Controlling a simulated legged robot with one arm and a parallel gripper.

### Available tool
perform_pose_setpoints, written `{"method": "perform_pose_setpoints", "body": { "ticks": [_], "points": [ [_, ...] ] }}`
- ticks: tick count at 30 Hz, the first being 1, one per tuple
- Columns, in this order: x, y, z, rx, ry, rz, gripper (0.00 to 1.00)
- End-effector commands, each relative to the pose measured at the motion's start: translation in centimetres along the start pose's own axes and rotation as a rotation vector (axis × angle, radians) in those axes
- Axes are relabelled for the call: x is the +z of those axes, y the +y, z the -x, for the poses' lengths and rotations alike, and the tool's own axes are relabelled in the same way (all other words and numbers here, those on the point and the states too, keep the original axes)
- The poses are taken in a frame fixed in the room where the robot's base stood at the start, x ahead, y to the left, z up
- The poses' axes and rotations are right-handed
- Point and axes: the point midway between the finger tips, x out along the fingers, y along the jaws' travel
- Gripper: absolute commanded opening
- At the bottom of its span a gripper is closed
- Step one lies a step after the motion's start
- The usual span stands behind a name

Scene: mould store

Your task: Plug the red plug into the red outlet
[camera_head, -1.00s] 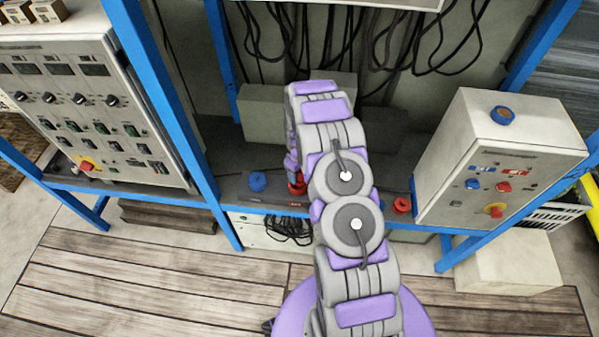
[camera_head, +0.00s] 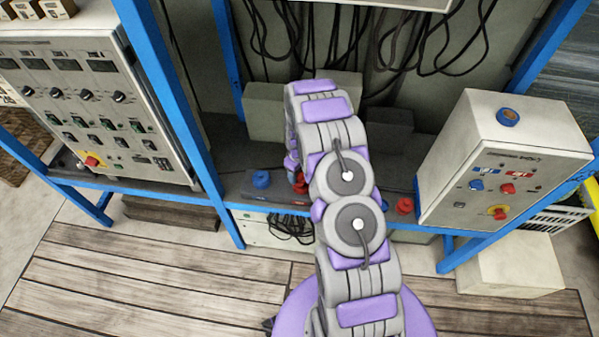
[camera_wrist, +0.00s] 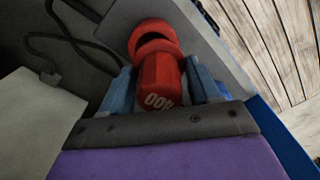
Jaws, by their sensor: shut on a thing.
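My gripper (camera_wrist: 160,92) is shut on the red plug (camera_wrist: 164,72), with a blue finger on each side in the wrist view. White digits show on the plug's side. A red round piece with a dark opening (camera_wrist: 152,28), apparently the red outlet, is right at the plug's far end on a grey surface; I cannot tell whether they are joined. In the head view my gripper (camera_head: 292,168) is low over the shelf and partly hidden by my arm. Red (camera_head: 301,187) shows just below it, but plug and outlet cannot be told apart there.
A blue round fitting (camera_head: 262,179) sits left of my gripper. Another red piece (camera_head: 405,205) is to the right, beside a grey control box (camera_head: 500,160) with a blue piece (camera_head: 507,117) on top. Blue frame posts (camera_head: 172,110) and hanging black cables (camera_head: 400,40) surround the shelf.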

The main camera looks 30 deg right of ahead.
Motion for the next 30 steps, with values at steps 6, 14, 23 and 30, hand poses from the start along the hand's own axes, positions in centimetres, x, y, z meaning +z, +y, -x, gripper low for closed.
{"method": "perform_pose_setpoints", "body": {
  "ticks": [6, 14, 23, 30],
  "points": [
    [0.1, 0.2, -0.5, -0.002, 0.0, 0.0, 0.26],
    [0.2, 0.4, -1.2, -0.004, -0.002, 0.0, 0.26],
    [0.4, 0.7, -2.0, -0.006, -0.005, 0.0, 0.0],
    [0.5, 0.6, -2.1, -0.008, -0.007, 0.0, 0.0]
  ]
}}
